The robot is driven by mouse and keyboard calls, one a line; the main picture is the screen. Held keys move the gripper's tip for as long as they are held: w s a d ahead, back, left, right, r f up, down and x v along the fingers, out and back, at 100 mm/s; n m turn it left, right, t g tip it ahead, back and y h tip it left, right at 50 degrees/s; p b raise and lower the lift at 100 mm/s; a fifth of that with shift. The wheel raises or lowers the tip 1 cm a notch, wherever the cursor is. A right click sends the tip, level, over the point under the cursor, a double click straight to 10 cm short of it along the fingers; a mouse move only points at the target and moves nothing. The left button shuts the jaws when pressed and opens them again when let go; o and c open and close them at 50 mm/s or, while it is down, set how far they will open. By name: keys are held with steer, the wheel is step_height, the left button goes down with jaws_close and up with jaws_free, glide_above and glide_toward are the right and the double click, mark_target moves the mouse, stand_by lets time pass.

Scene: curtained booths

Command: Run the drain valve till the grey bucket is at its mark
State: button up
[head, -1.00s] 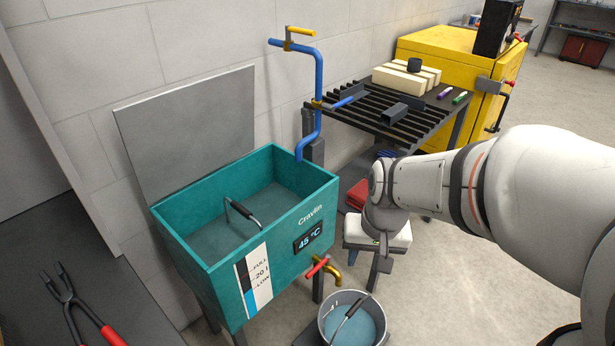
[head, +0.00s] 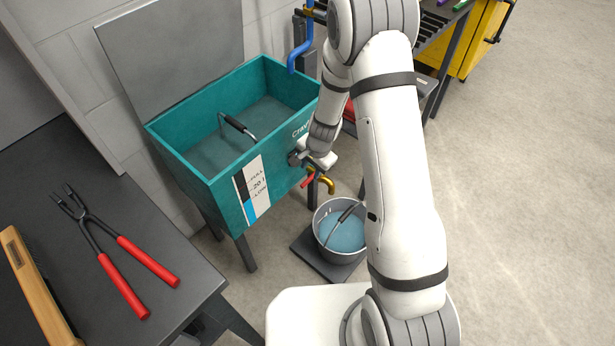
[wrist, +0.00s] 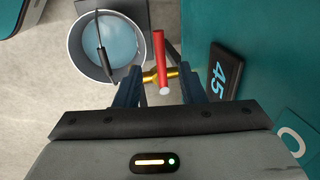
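The drain valve is a brass spout (head: 327,184) with a red lever (head: 307,181), low on the front of the teal tank (head: 214,196). In the wrist view the red lever (wrist: 160,60) lies between the two fingers of my gripper (wrist: 160,76), with a gap on each side. In the head view my gripper (head: 318,163) is at the tank front, just above the lever. The grey bucket (head: 322,240) stands under the spout and holds bluish water below its rim; it also shows in the wrist view (wrist: 76,58). I cannot make out a mark on it.
The bucket stands on a dark square base (head: 305,253) on the floor. A dark bench (head: 190,240) with red-handled tongs (head: 122,258) is at the left. The tank has a level strip (head: 252,190) and a temperature display (wrist: 224,72). Open floor lies to the right.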

mark_target(307, 181)
steer(key=f, duration=0.2)
steer(key=f+b, duration=0.1)
steer(key=f, duration=0.1)
steer(key=w+a+f+b, duration=0.1)
steer(key=f, duration=0.1)
steer(key=shift+f, duration=0.35)
steer(key=shift+c, duration=0.6)
jaws_close()
